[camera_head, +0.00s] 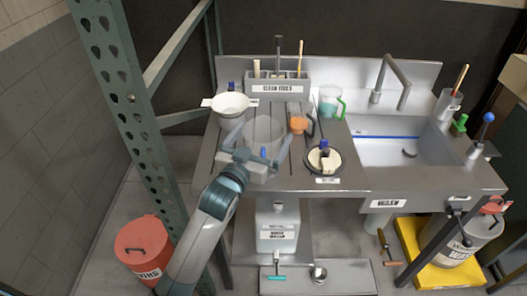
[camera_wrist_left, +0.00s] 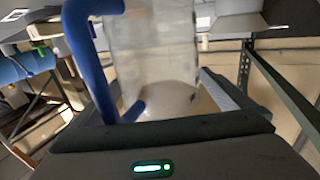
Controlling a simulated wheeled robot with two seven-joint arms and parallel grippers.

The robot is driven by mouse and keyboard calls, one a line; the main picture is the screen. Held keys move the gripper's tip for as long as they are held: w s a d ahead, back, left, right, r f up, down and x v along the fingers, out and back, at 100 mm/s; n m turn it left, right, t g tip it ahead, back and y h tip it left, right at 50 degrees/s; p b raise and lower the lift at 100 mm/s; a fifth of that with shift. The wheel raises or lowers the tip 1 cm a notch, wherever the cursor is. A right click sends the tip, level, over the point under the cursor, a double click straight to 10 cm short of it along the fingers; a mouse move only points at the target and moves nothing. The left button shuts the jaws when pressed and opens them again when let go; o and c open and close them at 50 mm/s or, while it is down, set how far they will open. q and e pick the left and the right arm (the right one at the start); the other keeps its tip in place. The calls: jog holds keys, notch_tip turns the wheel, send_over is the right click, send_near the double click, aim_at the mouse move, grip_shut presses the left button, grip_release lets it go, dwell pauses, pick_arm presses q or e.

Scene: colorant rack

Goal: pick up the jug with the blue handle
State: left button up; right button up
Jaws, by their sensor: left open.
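The jug with the blue handle (camera_head: 266,132) is a clear vessel standing on the grey worktop, left of the sink. Its blue handle faces my arm and is partly hidden by my gripper in the head view. My left gripper (camera_head: 260,139) is open, with its fingers around the jug's sides. In the left wrist view the jug (camera_wrist_left: 150,55) fills the space between the fingers, and the thick blue handle (camera_wrist_left: 84,45) shows at the left. Whether the fingers touch the jug cannot be told. My right gripper is not in view.
An orange-handled vessel (camera_head: 298,124) stands close to the jug's right, and a green-handled jug (camera_head: 329,103) behind it. A white bowl (camera_head: 230,105) is behind left. A green rack post (camera_head: 135,120) rises left of my arm.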

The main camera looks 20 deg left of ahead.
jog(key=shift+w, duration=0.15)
pick_arm(q)
jog(key=c, duration=1.2)
jog(key=shift+r, duration=0.5)
jog(key=s+d+r+b, duration=0.2)
jog(key=s+d+r, duration=0.4)
jog(key=d+r, duration=0.3)
jog(key=shift+s+d+r, duration=0.3)
jog(key=shift+r, duration=0.2)
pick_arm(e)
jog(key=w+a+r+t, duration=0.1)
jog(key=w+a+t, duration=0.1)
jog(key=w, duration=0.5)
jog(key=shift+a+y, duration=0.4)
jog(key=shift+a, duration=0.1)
